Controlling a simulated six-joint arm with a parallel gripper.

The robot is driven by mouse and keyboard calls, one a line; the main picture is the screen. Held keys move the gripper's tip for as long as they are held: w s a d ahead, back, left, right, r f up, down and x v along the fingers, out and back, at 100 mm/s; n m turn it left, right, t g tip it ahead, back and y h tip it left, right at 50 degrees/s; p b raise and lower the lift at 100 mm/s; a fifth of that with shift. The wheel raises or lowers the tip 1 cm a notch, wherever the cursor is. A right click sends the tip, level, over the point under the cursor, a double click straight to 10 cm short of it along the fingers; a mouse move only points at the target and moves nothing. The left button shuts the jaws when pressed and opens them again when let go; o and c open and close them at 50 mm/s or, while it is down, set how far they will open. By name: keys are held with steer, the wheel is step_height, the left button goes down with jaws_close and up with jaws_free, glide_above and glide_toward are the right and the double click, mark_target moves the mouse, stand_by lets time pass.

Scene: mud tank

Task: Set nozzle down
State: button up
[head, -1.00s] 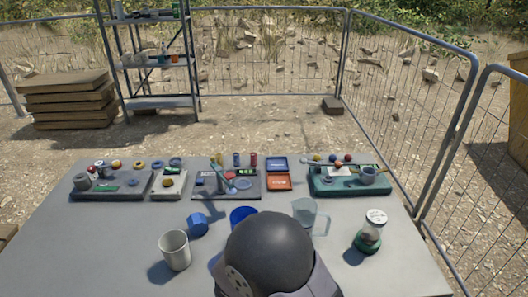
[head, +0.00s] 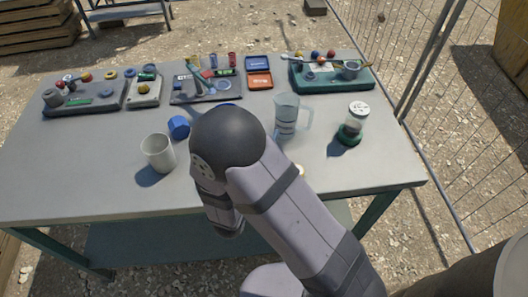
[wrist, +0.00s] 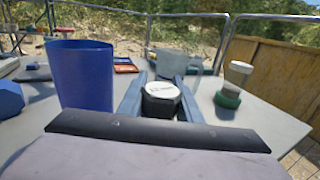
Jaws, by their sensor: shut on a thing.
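My gripper (wrist: 160,97) shows in the wrist view, its two blue-grey fingers reaching forward on either side of a dark, short, faceted piece with a white marked top (wrist: 163,89). I take this piece for the nozzle; it sits upright between the fingers, held. Its underside is hidden, so I cannot tell whether it touches the table. In the head view my own arm hides the gripper. A small pale spot (head: 299,170) shows beside the arm there, too small to identify.
A blue cup (wrist: 82,78) stands close on the left. A clear pitcher (head: 286,115) is ahead and a green-based jar (head: 353,124) is to the right. A white mug (head: 158,152) and blue piece (head: 179,127) stand left. Loaded trays line the table's (head: 90,170) back.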

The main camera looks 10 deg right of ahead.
steer(key=shift+f, duration=0.9)
steer(key=shift+f+p, duration=0.3)
steer(key=shift+f, duration=1.6)
steer(key=shift+f, duration=0.1)
steer(key=shift+f, duration=0.15)
steer(key=o, duration=1)
steer(key=shift+o, duration=0.2)
steer(key=shift+s, duration=0.1)
steer(key=shift+o, duration=0.5)
steer(key=shift+r+b+v, duration=0.2)
steer(key=shift+b+v, duration=0.55)
steer(key=shift+v, duration=1.05)
steer(key=shift+r+b+v, duration=0.15)
steer(key=shift+b+v, duration=0.55)
steer(key=shift+v, duration=1.15)
